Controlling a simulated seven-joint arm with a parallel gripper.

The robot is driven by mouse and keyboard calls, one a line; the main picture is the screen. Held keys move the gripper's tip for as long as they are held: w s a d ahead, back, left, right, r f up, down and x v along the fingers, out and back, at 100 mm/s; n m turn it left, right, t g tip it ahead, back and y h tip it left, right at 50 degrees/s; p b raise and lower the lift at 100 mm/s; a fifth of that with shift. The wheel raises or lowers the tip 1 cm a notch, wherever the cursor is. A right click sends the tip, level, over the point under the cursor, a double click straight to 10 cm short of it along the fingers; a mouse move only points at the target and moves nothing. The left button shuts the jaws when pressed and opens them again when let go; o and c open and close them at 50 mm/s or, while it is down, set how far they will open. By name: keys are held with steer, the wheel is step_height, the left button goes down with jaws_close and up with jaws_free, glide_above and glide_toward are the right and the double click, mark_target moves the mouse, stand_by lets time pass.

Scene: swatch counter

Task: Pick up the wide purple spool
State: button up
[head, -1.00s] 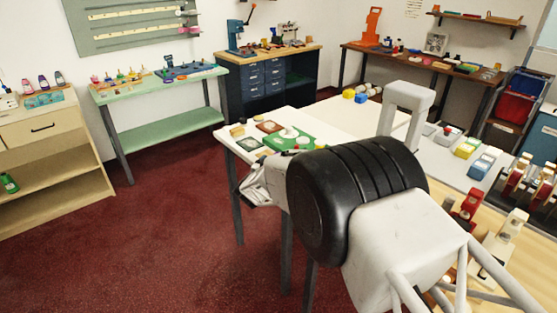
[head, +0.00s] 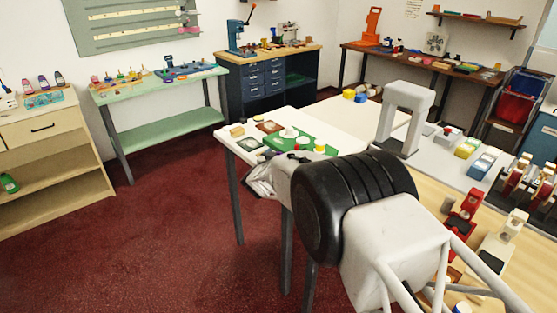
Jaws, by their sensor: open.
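I cannot make out a wide purple spool for certain. On the nearest white table (head: 238,155) a green tray (head: 322,140) holds a white piece (head: 289,132) and a yellow one (head: 320,149); my arm may hide others. My gripper (head: 258,188) is open, at the near edge of this table, partly hidden behind my arm. Nothing shows between its fingers.
A tan block (head: 237,131), a brown tray (head: 269,127) and a dark green frame (head: 248,144) lie beside the green tray. A white arch (head: 405,105) stands farther right. Red floor is clear at left. A green bench (head: 165,88) holds small colored pieces.

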steer(key=shift+w+d, duration=0.15)
steer(key=shift+w, duration=0.15)
stand_by(0.4)
steer(key=c, duration=1)
steer(key=shift+r, duration=0.15)
steer(key=shift+r, duration=0.25)
steer(key=v, duration=1.8)
